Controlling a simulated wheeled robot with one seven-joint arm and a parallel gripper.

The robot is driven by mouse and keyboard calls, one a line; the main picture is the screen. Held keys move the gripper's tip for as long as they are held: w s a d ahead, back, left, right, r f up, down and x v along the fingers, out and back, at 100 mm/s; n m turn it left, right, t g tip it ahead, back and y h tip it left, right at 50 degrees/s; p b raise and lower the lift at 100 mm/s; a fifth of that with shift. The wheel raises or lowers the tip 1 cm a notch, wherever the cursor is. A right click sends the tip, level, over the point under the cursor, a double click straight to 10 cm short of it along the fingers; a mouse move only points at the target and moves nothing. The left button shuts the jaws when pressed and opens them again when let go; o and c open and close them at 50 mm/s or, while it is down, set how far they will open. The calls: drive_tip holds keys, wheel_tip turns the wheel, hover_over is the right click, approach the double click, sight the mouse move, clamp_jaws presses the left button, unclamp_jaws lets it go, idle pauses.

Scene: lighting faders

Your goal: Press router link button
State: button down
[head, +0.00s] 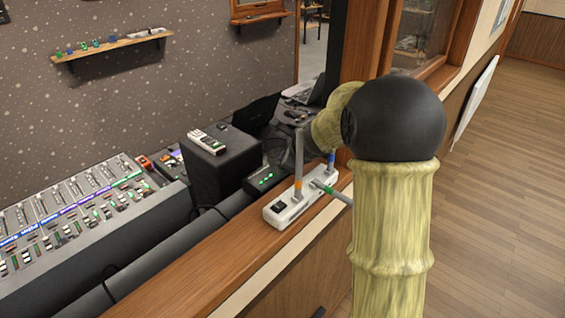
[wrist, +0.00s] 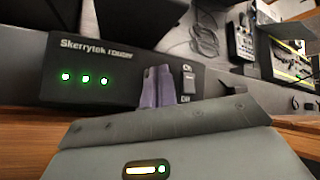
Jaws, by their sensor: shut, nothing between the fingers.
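The black router (wrist: 125,62), marked "Skerrytek router", fills the upper left of the wrist view. Its face has three lit green lights and, at its right, a rocker switch (wrist: 189,82) with On and Off marks. My gripper (wrist: 158,71) is shut and empty. Its purple-grey fingertips overlap the router's face between the lights and the switch. I cannot tell whether they touch it. No link button shows; the fingers hide part of the face. In the head view the router (head: 261,181) sits behind the ledge; my gripper is not clearly seen there.
A white power strip (head: 300,203) with coloured plugs lies on the wooden ledge (head: 212,262) close to the router. A black speaker box (head: 212,170) stands left of the router. A mixing desk (head: 75,225) with many faders fills the left. Cables run nearby.

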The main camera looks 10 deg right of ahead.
drive_tip(key=shift+r+p, duration=0.65)
drive_tip(key=shift+r, duration=0.1)
wheel_tip(320, 180, up, 5)
drive_tip(key=p, duration=0.4)
drive_tip(key=shift+p, duration=0.4)
drive_tip(key=shift+a, duration=0.1)
idle(0.4)
